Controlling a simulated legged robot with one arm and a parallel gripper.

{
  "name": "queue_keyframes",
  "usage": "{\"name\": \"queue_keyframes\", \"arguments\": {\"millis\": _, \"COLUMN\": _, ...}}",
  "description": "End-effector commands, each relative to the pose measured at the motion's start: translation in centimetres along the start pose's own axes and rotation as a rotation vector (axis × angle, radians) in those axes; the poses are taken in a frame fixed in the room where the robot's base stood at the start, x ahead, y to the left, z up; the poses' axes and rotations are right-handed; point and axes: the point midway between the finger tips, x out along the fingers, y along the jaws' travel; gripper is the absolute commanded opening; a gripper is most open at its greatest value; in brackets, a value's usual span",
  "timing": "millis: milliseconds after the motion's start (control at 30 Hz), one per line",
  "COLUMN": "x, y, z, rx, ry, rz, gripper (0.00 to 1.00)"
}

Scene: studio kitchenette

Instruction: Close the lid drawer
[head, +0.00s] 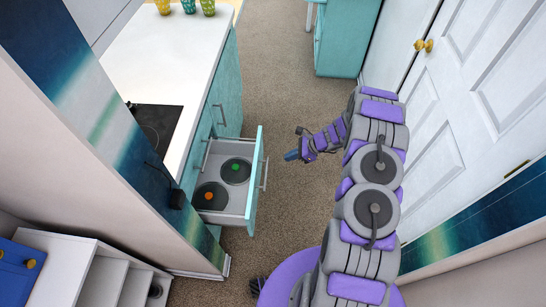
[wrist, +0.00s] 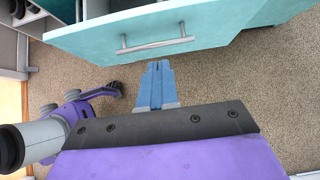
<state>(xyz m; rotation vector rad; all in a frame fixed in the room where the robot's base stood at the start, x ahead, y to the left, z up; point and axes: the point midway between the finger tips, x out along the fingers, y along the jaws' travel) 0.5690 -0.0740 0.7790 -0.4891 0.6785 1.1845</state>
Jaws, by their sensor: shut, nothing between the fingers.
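The lid drawer (head: 258,180) stands pulled out of the teal cabinet in the head view. Two dark round lids lie in it, one with a green knob (head: 235,167) and one with an orange knob (head: 209,195). The drawer's teal front with its bar handle (wrist: 155,45) fills the top of the wrist view. My gripper (head: 290,156) is shut and empty, to the right of the drawer front and apart from it. In the wrist view its blue fingers (wrist: 158,72) are together, pointing at the front just below the handle.
A white counter (head: 160,60) with a dark cooktop (head: 155,125) and colored cups runs above the drawer. A white door (head: 480,100) stands at the right, a teal cabinet (head: 340,40) at the back. Carpeted floor (head: 275,80) lies free between them. A white shelf unit (head: 110,275) is at lower left.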

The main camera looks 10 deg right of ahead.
Motion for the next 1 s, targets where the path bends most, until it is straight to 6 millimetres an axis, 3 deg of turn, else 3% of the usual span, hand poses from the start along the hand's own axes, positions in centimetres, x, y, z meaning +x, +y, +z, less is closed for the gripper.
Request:
{"name": "queue_keyframes", "arguments": {"millis": 533, "x": 9.8, "y": 0.2, "z": -0.1, "rx": -0.001, "ry": -0.002, "rz": 0.007, "gripper": 0.0}}
{"name": "queue_keyframes", "arguments": {"millis": 800, "x": 12.0, "y": 0.1, "z": 2.4, "rx": -0.005, "ry": 0.0, "rz": 0.004, "gripper": 0.0}}
{"name": "queue_keyframes", "arguments": {"millis": 1000, "x": 12.4, "y": 0.1, "z": 2.9, "rx": -0.003, "ry": 0.0, "rz": 0.002, "gripper": 0.0}}
